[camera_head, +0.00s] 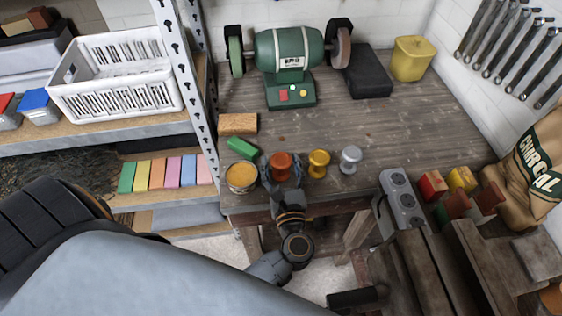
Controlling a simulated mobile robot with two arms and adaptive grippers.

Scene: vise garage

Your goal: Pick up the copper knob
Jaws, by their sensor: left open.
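The copper knob (282,164) stands on the near edge of the wooden workbench (345,118). A gold knob (319,162) and a silver knob (350,159) stand in a row to its right. My left gripper (282,172) is open at the copper knob, with a finger on either side of it. The fingers and wrist hide the knob's lower part, and I cannot tell whether they touch it. My right gripper is not in view.
A tin with yellowish contents (241,177) stands close left of my gripper. A green block (242,148) and a wooden block (238,124) lie behind it. A grey power strip (401,198) is at right. A green bench grinder (290,60) stands at the back; the middle is clear.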

